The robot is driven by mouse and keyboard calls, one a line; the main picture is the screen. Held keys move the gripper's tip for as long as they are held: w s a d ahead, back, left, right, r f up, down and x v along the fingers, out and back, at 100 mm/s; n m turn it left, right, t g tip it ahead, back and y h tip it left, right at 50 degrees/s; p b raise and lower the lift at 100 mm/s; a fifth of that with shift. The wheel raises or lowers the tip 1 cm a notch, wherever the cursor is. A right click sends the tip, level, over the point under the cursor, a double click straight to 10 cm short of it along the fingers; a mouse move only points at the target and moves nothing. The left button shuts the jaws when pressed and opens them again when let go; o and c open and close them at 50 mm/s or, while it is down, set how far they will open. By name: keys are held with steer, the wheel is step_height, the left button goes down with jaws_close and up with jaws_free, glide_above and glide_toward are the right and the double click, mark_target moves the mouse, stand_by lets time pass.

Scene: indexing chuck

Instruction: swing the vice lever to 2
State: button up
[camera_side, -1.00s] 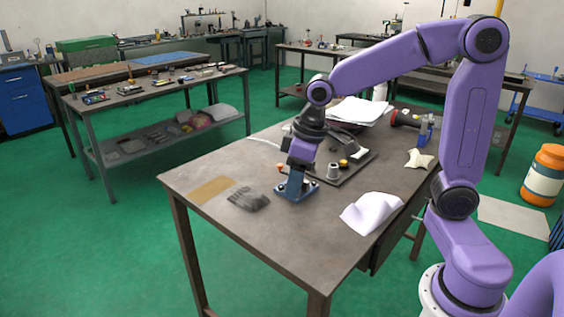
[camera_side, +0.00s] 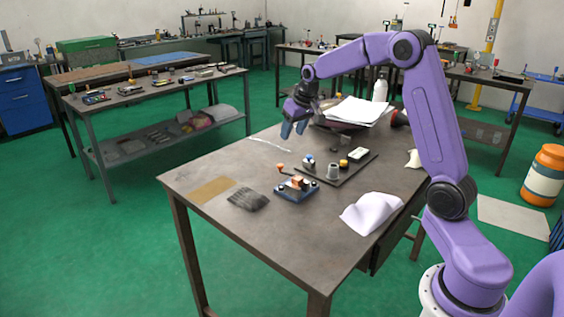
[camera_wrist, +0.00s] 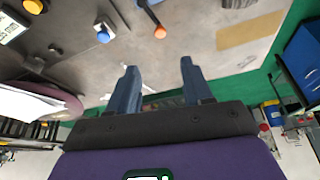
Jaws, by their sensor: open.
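The vice (camera_side: 297,188) has a dark blue base and orange-brown parts and stands on the table's near half. Its lever, with an orange knob (camera_side: 280,167), points up and left in the side view. The orange knob (camera_wrist: 160,32) also shows in the wrist view, beyond my fingertips. The position numbers cannot be read. My gripper (camera_side: 293,130) is raised above the far part of the table, apart from the vice and lever. Its two blue fingers are spread and empty in the wrist view (camera_wrist: 160,64).
A dark plate (camera_side: 345,170) beside the vice carries a grey cone (camera_side: 333,172), a yellow button (camera_side: 343,163) and a white box (camera_side: 358,154). A blue-capped part (camera_side: 308,160) stands close behind the vice. A white cloth (camera_side: 371,212) lies at the right. Papers (camera_side: 358,110) lie behind.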

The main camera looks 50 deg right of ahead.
mark_target(281, 165)
steer(key=x, duration=1.4)
steer(key=shift+f, duration=0.2)
jaws_close()
